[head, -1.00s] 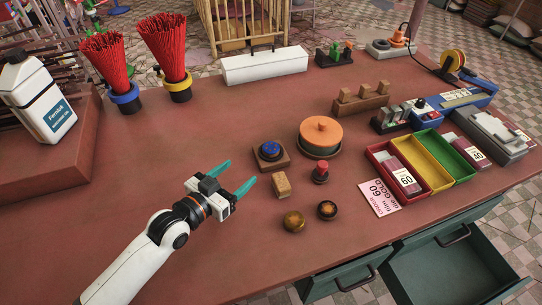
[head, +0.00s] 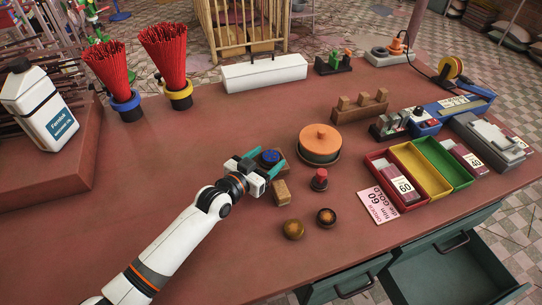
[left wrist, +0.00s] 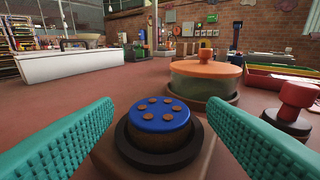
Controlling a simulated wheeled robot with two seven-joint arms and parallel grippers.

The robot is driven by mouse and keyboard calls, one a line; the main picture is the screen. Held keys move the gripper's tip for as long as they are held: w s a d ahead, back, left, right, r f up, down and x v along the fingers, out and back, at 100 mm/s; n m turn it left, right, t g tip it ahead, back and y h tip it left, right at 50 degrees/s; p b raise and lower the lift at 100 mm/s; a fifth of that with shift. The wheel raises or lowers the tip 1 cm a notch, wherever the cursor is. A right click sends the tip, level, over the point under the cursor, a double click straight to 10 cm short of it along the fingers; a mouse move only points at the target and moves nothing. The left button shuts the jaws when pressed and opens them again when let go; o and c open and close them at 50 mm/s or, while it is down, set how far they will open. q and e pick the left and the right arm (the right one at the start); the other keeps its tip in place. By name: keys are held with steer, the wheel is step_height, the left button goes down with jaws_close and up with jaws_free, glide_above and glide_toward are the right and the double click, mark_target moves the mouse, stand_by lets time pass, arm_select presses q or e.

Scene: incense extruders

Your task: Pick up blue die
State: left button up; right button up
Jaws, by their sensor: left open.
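The blue die (head: 270,157) is a round blue-topped piece with several brown dots, seated in a dark ring on a square wooden block. In the left wrist view the die (left wrist: 159,119) stands upright between the two teal fingers, with space on both sides. My left gripper (head: 264,164) is open around the die and does not visibly touch it. The gripper partly hides the wooden block in the head view. My right gripper is not in view.
A small wooden block (head: 281,193) lies just in front of the gripper. A red-topped stamp (head: 319,179) and an orange-lidded pot (head: 320,140) stand to the right.

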arm_select(q)
steer(key=shift+c, duration=0.5)
steer(key=c, duration=1.1)
